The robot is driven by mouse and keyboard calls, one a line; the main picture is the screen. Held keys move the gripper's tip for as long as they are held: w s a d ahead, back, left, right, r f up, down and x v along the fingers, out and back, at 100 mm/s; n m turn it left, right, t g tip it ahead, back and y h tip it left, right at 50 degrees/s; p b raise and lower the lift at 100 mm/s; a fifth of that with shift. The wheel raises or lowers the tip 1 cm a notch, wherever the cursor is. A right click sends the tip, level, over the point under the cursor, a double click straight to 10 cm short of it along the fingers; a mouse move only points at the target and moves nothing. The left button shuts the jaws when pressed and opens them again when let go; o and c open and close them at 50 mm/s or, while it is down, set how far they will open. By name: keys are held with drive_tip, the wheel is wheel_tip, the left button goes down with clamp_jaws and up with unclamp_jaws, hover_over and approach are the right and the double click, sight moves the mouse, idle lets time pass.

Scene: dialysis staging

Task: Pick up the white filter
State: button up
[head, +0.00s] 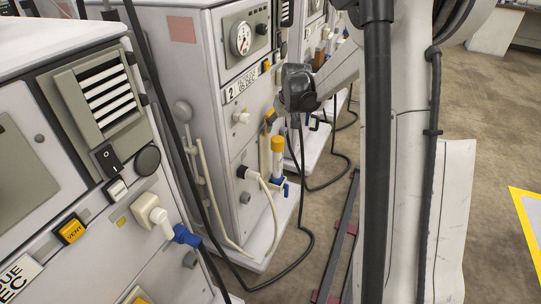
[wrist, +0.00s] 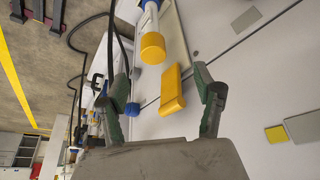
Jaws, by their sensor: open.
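The white filter (head: 278,160) is an upright cylinder with a yellow cap on top and blue fittings at its lower end. It is at the front of the machine marked 2 in the head view. In the wrist view its yellow cap (wrist: 152,48) shows beyond the fingers at the top, with part of its white body behind. My gripper (head: 298,118) is above the filter, close to the machine front. In the wrist view my gripper (wrist: 162,92) is open, its green-padded fingers wide apart, with nothing held. How the filter is supported is unclear.
A yellow block-like part (wrist: 173,88) on the machine front lies between the fingers in the wrist view, nearer than the filter. A blue connector (wrist: 132,109) is near the left finger. Black hoses (head: 306,215) loop beside the filter. Another machine (head: 75,130) stands at left.

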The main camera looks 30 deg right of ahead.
sight(279, 141)
drive_tip(key=x, duration=0.4)
drive_tip(key=d+b+x, duration=0.1)
drive_tip(key=x, duration=0.2)
drive_tip(key=d+b+x, duration=0.1)
drive_tip(key=x, duration=0.3)
drive_tip(key=shift+w+f, duration=0.15)
drive_tip(key=shift+w, duration=0.15)
drive_tip(key=shift+b+x, duration=1)
drive_tip(key=shift+x, duration=1.6)
drive_tip(key=shift+w, duration=0.2)
drive_tip(key=shift+c, duration=0.4)
clamp_jaws()
